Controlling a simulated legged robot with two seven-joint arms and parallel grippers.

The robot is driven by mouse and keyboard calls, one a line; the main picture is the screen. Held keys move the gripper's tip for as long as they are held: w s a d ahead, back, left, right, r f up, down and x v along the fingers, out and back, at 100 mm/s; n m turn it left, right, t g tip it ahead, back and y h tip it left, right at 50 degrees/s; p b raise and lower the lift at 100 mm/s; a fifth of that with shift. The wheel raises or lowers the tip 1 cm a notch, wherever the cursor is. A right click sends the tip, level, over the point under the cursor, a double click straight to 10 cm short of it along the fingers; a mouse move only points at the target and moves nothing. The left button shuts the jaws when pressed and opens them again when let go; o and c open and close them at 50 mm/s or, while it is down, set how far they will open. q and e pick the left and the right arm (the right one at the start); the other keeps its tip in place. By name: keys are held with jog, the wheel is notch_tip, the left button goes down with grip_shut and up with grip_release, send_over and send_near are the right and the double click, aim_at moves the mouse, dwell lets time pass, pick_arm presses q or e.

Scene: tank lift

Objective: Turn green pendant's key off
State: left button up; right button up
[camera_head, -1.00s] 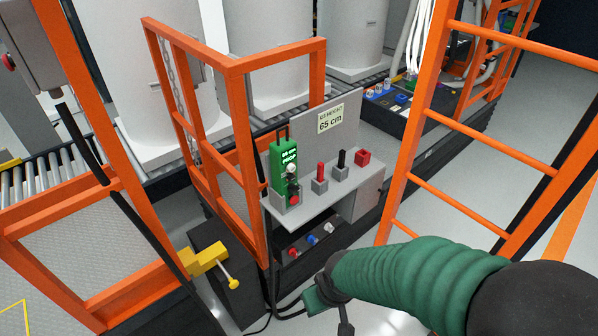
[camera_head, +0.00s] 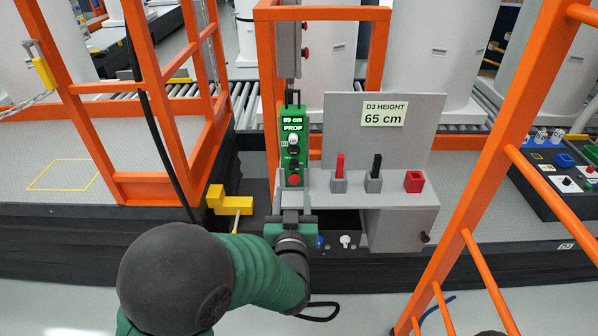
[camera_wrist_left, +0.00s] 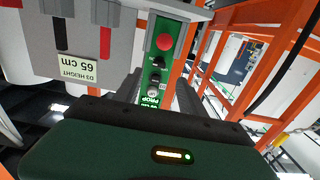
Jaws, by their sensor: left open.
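The green pendant (camera_head: 286,172) stands upright in a grey holder on the grey shelf, with a lit display at its top. Its face carries a pale knob (camera_head: 293,138), a dark knob (camera_head: 293,163) and a red button (camera_head: 294,180). Which knob is the key, and how it is turned, I cannot tell. My left gripper (camera_head: 293,215) is just below and in front of the pendant. In the left wrist view, its open fingers (camera_wrist_left: 157,93) are on either side of the pendant's lower picture area, with the red button (camera_wrist_left: 165,42) beyond them. Contact is not clear.
A red stick (camera_head: 340,165), a black stick (camera_head: 376,164) and a red block (camera_head: 414,181) stand right of the pendant. A sign (camera_head: 384,113) reads 65 cm. Orange rails (camera_head: 480,180) flank the shelf. A yellow bracket (camera_head: 230,205) is at lower left.

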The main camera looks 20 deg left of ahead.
aim_at(295, 170)
pick_arm(q)
jog(key=x, duration=0.3)
jog(key=a+x, duration=0.1)
jog(key=x, duration=0.3)
jog(key=shift+s+a+f, duration=0.1)
jog(key=shift+s+f, duration=0.05)
jog(key=shift+f, duration=0.1)
jog(key=shift+w+d+r, duration=0.6)
jog(key=shift+w+d, duration=0.2)
jog(key=shift+w+f, duration=0.55)
jog(key=shift+w, duration=0.25)
jog(key=shift+s+a, duration=0.1)
jog(key=shift+a, duration=0.3)
jog(key=shift+s+a+r, duration=0.2)
jog(key=shift+s+a, duration=0.1)
jog(key=shift+a, duration=0.1)
jog(key=c, duration=0.5)
jog(key=shift+c, duration=1.3)
jog(key=shift+d+f, duration=0.1)
jog(key=shift+d, duration=0.1)
jog(key=shift+c, duration=1.1)
jog(key=shift+d, duration=0.3)
grip_shut()
pick_arm(e)
jog(key=shift+a+f, duration=0.1)
jog(key=shift+a, duration=0.35)
